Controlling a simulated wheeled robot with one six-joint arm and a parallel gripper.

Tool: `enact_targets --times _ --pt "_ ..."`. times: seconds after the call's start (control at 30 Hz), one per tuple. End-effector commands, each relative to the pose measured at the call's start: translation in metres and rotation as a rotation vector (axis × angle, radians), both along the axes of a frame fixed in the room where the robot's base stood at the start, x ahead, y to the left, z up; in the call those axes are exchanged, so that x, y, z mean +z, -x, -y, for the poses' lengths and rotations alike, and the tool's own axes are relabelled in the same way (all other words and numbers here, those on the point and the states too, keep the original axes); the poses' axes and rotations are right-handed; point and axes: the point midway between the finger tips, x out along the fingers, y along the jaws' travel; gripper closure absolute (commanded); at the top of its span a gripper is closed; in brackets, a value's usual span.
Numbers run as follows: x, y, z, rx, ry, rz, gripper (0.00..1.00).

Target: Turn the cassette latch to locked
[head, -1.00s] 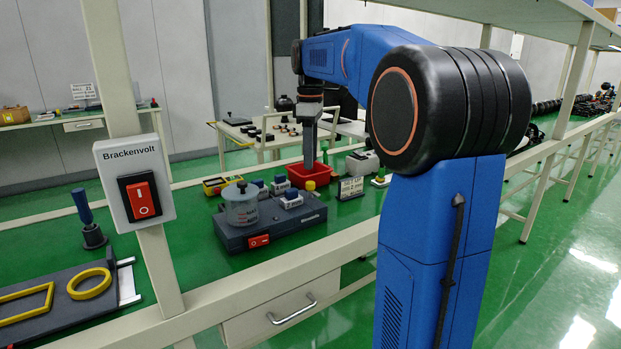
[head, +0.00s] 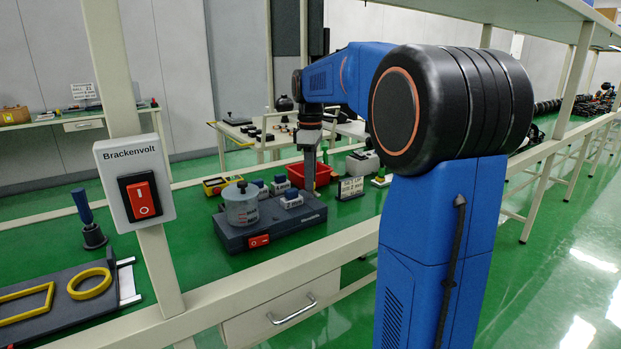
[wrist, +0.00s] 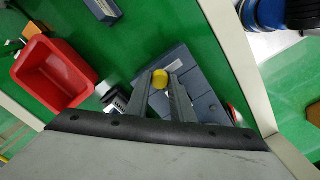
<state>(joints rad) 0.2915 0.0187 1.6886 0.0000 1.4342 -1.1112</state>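The dark grey device (head: 240,233) sits on the green bench top, with a clear container (head: 241,203) and a red rocker switch (head: 258,241) on it. In the wrist view a round yellow knob (wrist: 159,79), which may be the latch, shows at the device's (wrist: 197,82) edge. My gripper (head: 310,188) points down over the device's right end and hides the knob in the head view. In the wrist view the two fingers of my gripper (wrist: 160,84) are apart, with the knob showing between their tips. I cannot tell whether they touch it.
A red bin (head: 322,174) stands just behind the device. A small sign (head: 351,187) stands to the right. A bench post with a Brackenvolt switch box (head: 135,184) is at the left front.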

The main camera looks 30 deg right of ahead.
Motion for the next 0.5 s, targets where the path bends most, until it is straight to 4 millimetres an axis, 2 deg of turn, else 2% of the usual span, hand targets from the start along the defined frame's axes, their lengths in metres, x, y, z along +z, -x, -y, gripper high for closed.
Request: enact_targets --times 0.27,0.5 --pt "0.0002 -0.0001 0.0001 -0.01 0.0 0.0 1.0" --pt "0.0003 -0.0001 0.0001 -0.094 0.0 0.0 1.0"
